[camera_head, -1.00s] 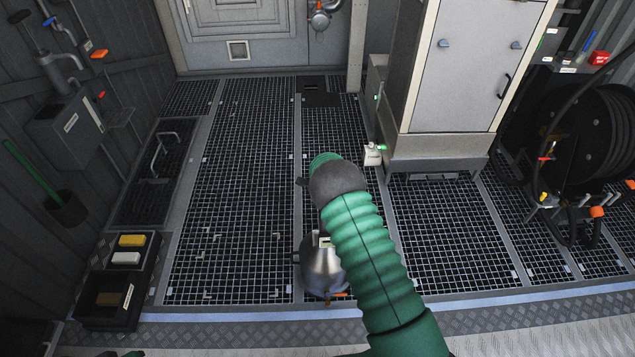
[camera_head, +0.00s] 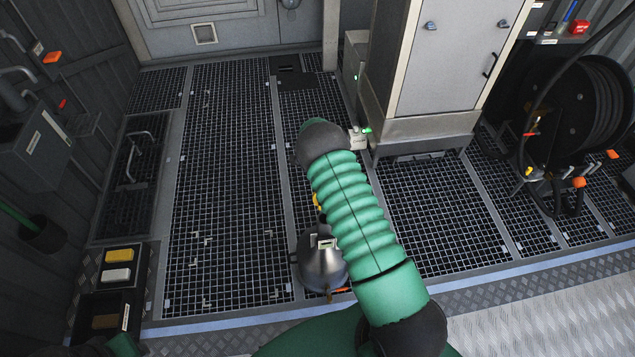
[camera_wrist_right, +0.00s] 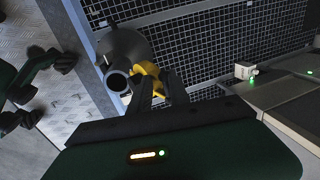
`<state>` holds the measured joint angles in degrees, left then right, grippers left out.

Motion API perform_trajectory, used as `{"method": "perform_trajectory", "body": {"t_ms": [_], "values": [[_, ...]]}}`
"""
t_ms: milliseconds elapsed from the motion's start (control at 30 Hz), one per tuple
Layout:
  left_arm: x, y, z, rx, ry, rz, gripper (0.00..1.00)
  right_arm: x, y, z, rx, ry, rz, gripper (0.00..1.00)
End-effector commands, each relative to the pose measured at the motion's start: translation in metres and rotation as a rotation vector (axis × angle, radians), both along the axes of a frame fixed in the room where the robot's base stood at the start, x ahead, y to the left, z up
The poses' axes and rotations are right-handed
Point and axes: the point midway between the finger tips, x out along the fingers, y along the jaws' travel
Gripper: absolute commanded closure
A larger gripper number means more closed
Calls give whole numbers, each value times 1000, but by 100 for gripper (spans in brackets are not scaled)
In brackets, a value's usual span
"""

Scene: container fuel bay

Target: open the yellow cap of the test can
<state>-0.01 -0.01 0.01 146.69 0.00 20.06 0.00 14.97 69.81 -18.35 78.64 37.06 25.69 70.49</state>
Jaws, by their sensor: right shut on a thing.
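The test can (camera_head: 321,262) is a grey metal can with a cone-shaped top, standing on the floor grating in the head view, partly covered by my right arm. It also shows in the right wrist view (camera_wrist_right: 124,45), where its round mouth (camera_wrist_right: 117,82) faces the camera. The yellow cap (camera_wrist_right: 150,70) is beside the mouth, and a sliver of it shows in the head view (camera_head: 317,202). My right gripper (camera_wrist_right: 158,86) is shut on the yellow cap; in the head view my arm hides the fingers. My left gripper cannot be made out.
A grey cabinet (camera_head: 440,65) stands behind, with a small box with a green light (camera_head: 358,139) at its foot. A hose reel (camera_head: 590,105) is at right. A black tray (camera_head: 103,310) with yellow and white blocks is at left. The grating (camera_head: 225,170) left of the can is clear.

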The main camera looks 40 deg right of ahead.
Motion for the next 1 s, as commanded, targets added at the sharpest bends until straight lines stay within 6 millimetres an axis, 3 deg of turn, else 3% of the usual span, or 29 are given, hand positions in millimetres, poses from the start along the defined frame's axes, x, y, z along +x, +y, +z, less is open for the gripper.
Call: {"method": "perform_trajectory", "body": {"t_ms": [667, 700, 1000], "values": [[0, 0, -2, 0, 0, 0, 64, 1, 0, -6, 1, -1, 0, 100], [0, 0, -2, 0, 0, 0, 64, 1, 0, -7, 1, 0, 1, 73], [0, 0, -2, 0, 0, 0, 64, -1, 2, -8, 5, 4, 1, 70]]}}
